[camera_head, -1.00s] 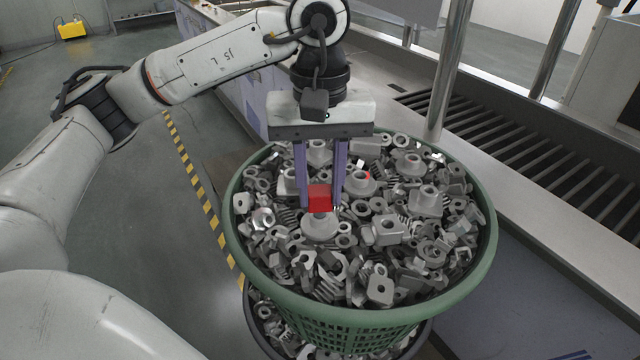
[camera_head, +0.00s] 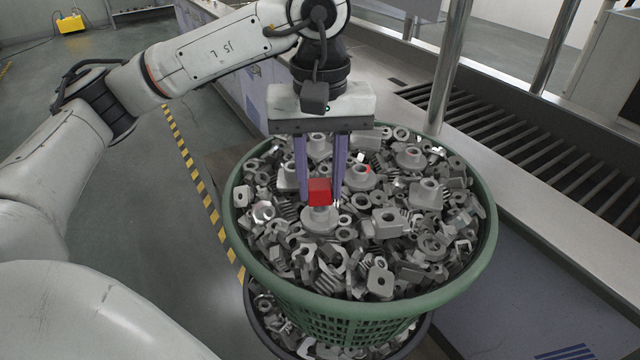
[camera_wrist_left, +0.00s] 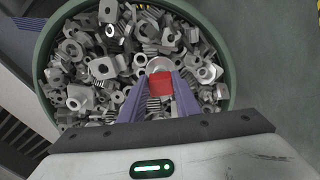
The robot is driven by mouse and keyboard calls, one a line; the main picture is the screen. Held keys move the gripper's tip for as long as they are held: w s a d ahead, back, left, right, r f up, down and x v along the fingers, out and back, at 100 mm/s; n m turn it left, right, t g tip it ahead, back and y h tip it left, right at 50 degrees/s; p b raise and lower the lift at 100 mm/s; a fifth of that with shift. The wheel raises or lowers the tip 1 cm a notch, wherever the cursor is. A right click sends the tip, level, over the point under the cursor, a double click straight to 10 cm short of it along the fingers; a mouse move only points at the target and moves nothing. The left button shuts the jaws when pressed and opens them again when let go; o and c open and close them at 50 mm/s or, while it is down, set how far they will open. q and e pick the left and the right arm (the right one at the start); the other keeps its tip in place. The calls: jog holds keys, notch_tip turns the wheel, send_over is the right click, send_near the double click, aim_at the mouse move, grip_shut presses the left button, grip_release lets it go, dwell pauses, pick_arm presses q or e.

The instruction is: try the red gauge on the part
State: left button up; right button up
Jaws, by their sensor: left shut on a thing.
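The red gauge (camera_head: 319,191) is a small red block held between the purple fingers of my left gripper (camera_head: 320,188). It also shows between the fingertips in the left wrist view (camera_wrist_left: 160,97). Straight below it in the head view is the part (camera_head: 320,220), a grey round flange with a raised boss, lying on the pile. It shows partly hidden past the gauge in the left wrist view (camera_wrist_left: 159,64). The gauge's lower edge is at the boss top; I cannot tell whether they touch. My right gripper is not in view.
A green basket (camera_head: 486,255) full of loose grey metal parts surrounds the work. Several similar flanged parts lie close by. A steel post (camera_head: 449,70) and a slatted conveyor (camera_head: 510,130) stand to the right. Open floor (camera_head: 150,230) is to the left.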

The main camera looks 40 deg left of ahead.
pick_arm(q)
jog(key=shift+r, duration=0.1)
jog(key=shift+r+p, duration=0.9)
jog(key=shift+r, duration=0.5)
jog(key=shift+r+p, duration=1.35)
jog(key=shift+r, duration=0.7)
